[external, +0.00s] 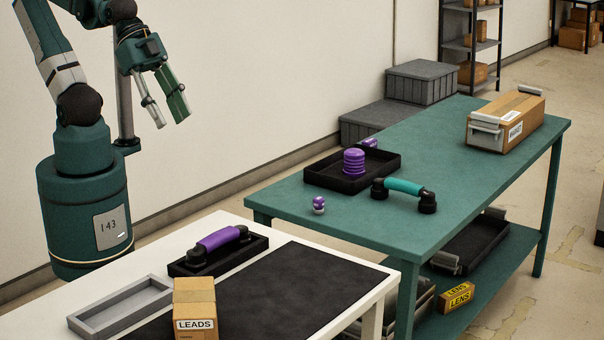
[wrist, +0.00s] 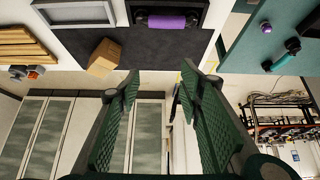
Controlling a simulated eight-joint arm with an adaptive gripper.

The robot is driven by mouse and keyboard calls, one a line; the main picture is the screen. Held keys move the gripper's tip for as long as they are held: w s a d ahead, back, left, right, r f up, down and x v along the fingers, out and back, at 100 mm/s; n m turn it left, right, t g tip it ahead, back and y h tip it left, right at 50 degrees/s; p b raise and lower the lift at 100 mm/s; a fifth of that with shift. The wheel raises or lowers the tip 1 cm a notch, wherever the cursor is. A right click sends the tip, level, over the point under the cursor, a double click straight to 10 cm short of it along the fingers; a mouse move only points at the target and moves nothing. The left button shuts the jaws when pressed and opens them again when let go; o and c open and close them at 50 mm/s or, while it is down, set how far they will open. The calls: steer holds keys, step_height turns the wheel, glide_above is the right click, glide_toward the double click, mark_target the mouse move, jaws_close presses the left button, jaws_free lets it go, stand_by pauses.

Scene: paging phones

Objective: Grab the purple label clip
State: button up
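A small purple-and-white piece (external: 318,205) sits near the front left corner of the teal table, and it also shows in the wrist view (wrist: 266,27). I cannot tell which small piece is the label clip. My gripper (external: 170,120) is open and empty, high up at the left, well away from both pieces. In the wrist view my gripper's fingers (wrist: 160,75) are spread with nothing between them.
The teal table (external: 480,140) also bears a black tray (external: 340,184), a teal-handled handset (external: 404,187) and a labelled box (external: 506,120). The nearer white table (external: 270,232) has a purple handset (external: 218,239), a LEADS box (external: 195,303) and a grey tray (external: 120,305).

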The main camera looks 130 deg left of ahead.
steer(key=w+a+r+n+g+y, duration=0.1)
steer(key=w+a+r+n, duration=0.15)
steer(key=w+a, duration=0.6)
steer(key=w+a+r+n+g+y, duration=0.1)
steer(key=w+a+r+n, duration=0.15)
steer(key=w+a, duration=0.65)
steer(key=w+a+f+n+g, duration=0.1)
steer(key=a+f+n, duration=0.1)
steer(key=a, duration=1.1)
steer(key=w+a+f+n+g, duration=0.1)
steer(key=a+f+n, duration=0.15)
steer(key=a, duration=1.15)
steer(key=n+g, duration=0.3)
steer(key=n, duration=0.6)
glide_above(367, 140)
steer(key=shift+m, duration=0.25)
steer(key=f, duration=2.5)
steer(key=shift+w+d+f, duration=0.25)
steer(key=shift+w+d, duration=0.15)
steer(key=shift+s+a+f, duration=0.2)
steer(key=shift+s+f, duration=0.05)
